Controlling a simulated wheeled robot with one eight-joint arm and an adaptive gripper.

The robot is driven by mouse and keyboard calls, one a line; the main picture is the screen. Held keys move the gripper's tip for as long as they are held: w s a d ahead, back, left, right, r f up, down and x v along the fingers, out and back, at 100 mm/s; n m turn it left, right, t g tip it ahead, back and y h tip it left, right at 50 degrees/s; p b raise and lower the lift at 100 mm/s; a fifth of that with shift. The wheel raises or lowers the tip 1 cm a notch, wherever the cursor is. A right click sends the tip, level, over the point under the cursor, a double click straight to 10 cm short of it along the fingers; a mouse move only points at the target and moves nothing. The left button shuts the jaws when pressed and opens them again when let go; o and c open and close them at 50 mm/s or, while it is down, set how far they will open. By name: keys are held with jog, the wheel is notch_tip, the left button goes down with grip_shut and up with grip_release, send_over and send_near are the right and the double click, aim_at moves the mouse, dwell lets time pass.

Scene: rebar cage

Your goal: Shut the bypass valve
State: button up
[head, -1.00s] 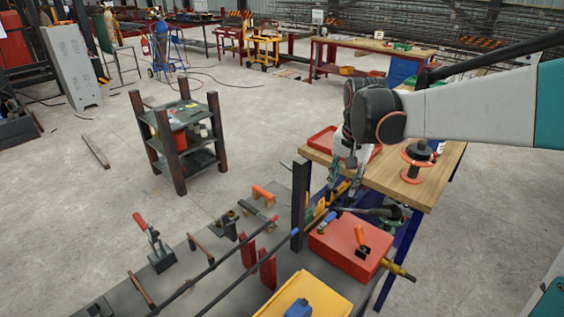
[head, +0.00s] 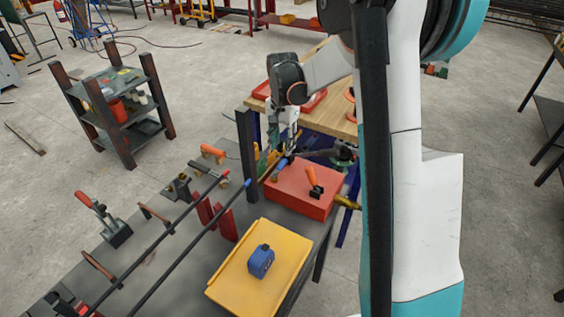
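A red box (head: 300,199) sits at the far right end of the dark bench. A small orange lever (head: 312,177) on a black base stands tilted on its top, and a brass fitting (head: 346,202) sticks out of its right side. None of these is labelled, so I cannot tell for sure which is the bypass valve. My gripper (head: 284,150) points down behind the box's back left corner, near a blue-ended tool (head: 281,166). It is apart from the orange lever. Its fingertips are small and partly lost among the tools, so their opening is unclear.
A dark post (head: 247,155) stands close left of my gripper. A yellow tray (head: 226,282) with a blue object (head: 261,261) lies in front. Long dark bars (head: 190,248) cross the bench (head: 200,290). A wooden table (head: 340,120) stands behind, and a shelf cart (head: 122,140) at left.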

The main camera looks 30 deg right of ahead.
aim_at(282, 164)
notch_tip(282, 164, down, 7)
jog(key=shift+b, duration=0.95)
jog(key=shift+c, duration=0.6)
grip_shut()
